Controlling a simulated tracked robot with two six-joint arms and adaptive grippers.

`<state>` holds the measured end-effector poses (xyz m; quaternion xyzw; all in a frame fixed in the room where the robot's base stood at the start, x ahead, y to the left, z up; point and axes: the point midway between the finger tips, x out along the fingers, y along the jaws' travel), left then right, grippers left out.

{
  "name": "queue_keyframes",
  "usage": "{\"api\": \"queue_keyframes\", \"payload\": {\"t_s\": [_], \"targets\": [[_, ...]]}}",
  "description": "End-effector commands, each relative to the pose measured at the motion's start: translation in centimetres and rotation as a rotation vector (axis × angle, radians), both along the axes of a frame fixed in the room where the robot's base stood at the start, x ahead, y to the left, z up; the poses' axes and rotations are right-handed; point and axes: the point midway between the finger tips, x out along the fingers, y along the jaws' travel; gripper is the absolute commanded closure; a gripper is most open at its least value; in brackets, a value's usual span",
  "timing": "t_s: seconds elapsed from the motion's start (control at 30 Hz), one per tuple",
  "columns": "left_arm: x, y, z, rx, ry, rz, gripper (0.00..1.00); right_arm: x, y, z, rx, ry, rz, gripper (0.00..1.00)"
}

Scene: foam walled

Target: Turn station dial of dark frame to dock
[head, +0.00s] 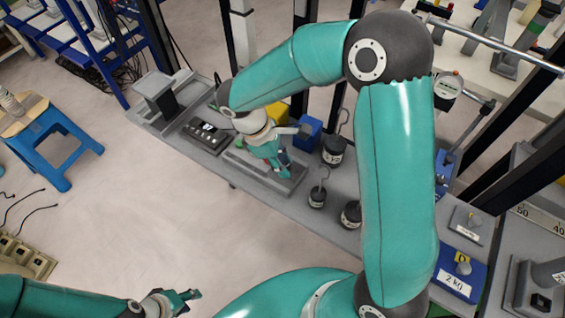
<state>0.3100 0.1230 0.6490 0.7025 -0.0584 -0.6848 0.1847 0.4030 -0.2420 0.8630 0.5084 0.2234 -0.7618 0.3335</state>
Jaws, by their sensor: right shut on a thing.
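My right gripper (277,160) reaches down to a flat grey plate (291,184) on the narrow grey bench. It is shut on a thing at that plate. Its fingers cover the thing, which looks to be the station dial; its pointer and marks cannot be seen. Black uprights of the dark frame (299,60) stand behind the bench. My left gripper (190,298) is at the bottom left, over the floor and away from the bench. It looks empty, but its finger gap is too small to tell.
A black box with buttons (206,133) and a grey stand (155,86) are left of the plate. A blue block (310,130) and hooked weights (333,152) are close right of the gripper. A blue stool (58,150) stands left. Floor between is clear.

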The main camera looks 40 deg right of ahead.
Motion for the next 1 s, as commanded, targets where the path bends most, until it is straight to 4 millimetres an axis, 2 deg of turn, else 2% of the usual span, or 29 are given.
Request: {"api": "queue_keyframes", "payload": {"t_s": [1.0], "targets": [[0.0,0.0,-0.61,0.0,0.0,0.0,0.6,0.41,-0.8,0.11,0.0,-0.006,-0.969,1.0]]}}
